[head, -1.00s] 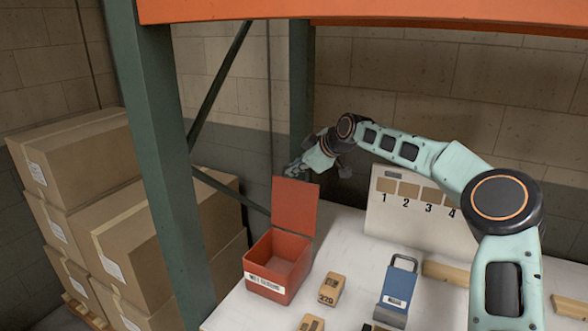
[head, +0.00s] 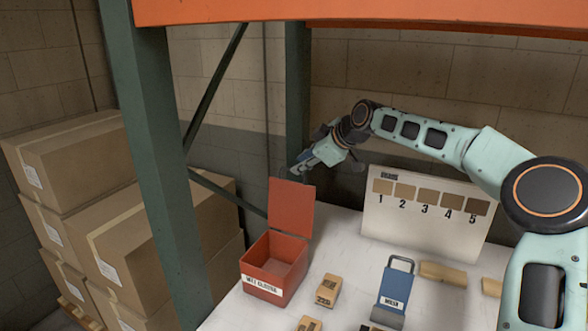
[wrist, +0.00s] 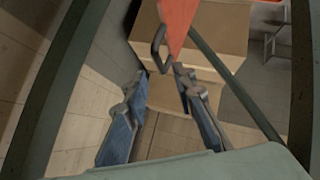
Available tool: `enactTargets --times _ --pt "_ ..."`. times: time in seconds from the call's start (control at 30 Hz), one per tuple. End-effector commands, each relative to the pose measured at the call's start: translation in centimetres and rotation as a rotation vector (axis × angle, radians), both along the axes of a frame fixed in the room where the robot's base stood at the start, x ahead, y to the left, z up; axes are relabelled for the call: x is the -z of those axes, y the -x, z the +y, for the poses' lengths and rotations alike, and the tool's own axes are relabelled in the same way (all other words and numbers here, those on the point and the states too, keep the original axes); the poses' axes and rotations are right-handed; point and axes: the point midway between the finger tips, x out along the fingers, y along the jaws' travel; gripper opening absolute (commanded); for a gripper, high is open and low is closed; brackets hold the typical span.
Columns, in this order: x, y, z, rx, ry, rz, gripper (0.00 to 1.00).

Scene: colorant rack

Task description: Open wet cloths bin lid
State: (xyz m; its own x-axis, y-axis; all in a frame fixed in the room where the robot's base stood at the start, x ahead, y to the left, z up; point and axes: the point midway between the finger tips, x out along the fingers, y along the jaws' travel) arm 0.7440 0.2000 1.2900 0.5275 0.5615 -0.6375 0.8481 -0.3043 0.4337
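The red wet cloths bin (head: 268,288) stands on the white shelf with a label on its front. Its red lid (head: 291,207) stands up at the back edge, and the bin's inside shows empty. My gripper (head: 296,172) is just above and behind the lid's top edge in the head view. In the wrist view my gripper (wrist: 165,78) has its two fingers apart. A corner of the red lid (wrist: 180,22) and a dark loop handle (wrist: 158,48) show just beyond the fingertips, with nothing gripped between them.
A green rack post (head: 160,160) rises left of the bin, and a diagonal brace runs behind it. A numbered swatch board (head: 425,225), a blue block with a handle (head: 393,292) and several wooden blocks (head: 328,290) are to the right. Cardboard boxes (head: 75,160) are stacked at the left.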

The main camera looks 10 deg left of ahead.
Motion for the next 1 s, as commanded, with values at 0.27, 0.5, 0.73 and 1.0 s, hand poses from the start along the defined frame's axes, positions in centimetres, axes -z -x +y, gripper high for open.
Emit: enactTargets --times 0.27,0.5,0.73,1.0 --pt "-2.9 2.4 -2.6 0.001 -0.001 0.0 0.25" --pt "-3.5 3.0 -3.1 -0.001 0.0 0.002 0.25" --pt "-3.5 3.0 -3.1 -0.001 0.0 0.002 0.25" --pt "2.5 4.0 -3.0 0.056 0.099 0.088 0.25"
